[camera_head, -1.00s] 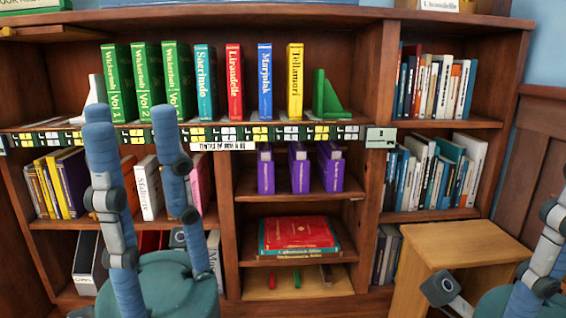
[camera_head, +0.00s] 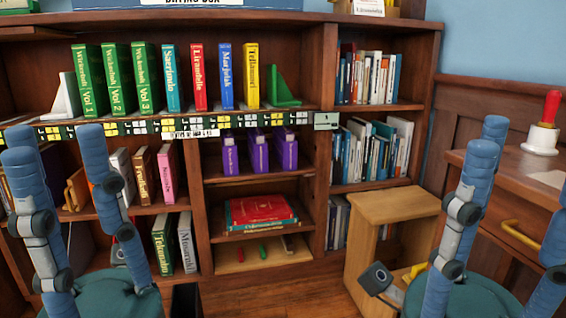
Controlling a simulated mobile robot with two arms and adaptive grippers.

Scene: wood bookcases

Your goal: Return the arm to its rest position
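My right gripper appears in front of the wooden desk.
The bookcase (camera_head: 320,190) holds upright green, blue, red and yellow books between two bookends. A small wooden stand (camera_head: 390,208) and a desk (camera_head: 490,190) with a red-handled stamp (camera_head: 549,112) are at right.

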